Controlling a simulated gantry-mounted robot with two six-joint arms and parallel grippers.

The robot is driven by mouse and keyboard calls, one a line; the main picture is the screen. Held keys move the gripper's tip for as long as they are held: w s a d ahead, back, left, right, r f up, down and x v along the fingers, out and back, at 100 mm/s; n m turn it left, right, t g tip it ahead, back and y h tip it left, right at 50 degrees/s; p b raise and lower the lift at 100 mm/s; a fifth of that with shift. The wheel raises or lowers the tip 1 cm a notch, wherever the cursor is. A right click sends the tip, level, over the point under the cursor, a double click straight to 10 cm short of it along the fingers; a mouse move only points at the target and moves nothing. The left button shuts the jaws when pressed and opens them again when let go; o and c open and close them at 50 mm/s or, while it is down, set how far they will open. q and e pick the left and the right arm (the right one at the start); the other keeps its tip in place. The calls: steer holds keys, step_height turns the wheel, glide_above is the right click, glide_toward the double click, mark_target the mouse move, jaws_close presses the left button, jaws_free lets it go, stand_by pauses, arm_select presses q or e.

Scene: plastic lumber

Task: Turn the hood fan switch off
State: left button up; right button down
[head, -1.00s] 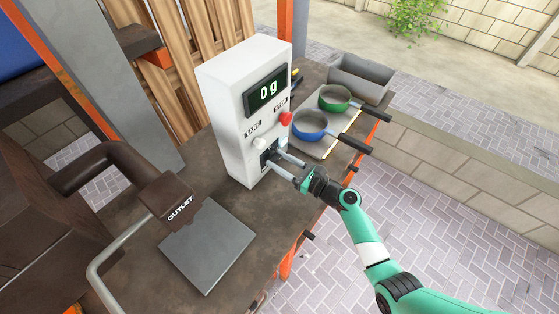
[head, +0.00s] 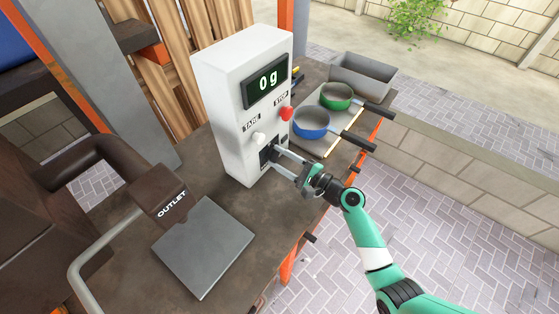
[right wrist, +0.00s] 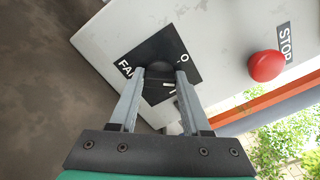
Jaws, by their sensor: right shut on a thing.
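The fan switch (right wrist: 160,75) is a black knob on a black plate marked FAN, with an O and an I mark. It sits low on the front of a white control box (head: 213,115). My right gripper (right wrist: 160,72) is shut on the knob, one grey finger on each side of it. In the head view my right gripper (head: 276,153) reaches the switch plate from the right, and its fingers hide most of the knob. Which mark the knob points to is hard to tell. My left gripper is not in view.
Above the switch are a white TARE knob (head: 258,139) and a red STOP button (head: 286,113); the display reads 0 g. A grey plate (head: 203,247) lies below the OUTLET spout (head: 165,193). A blue pan (head: 311,122) and a green pan (head: 336,97) stand behind, right.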

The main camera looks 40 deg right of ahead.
steer(key=n+b, duration=0.2)
steer(key=n, duration=0.3)
steer(key=shift+f, duration=0.15)
steer(key=shift+n+b, duration=0.75)
steer(key=shift+n, duration=0.55)
steer(key=shift+c, duration=1.8)
jaws_free()
steer(key=s, duration=0.4)
steer(key=s+d+p, duration=0.1)
steer(key=s, duration=0.2)
steer(key=s+p, duration=0.1)
steer(key=s, duration=0.3)
steer(key=shift+s+d, duration=0.3)
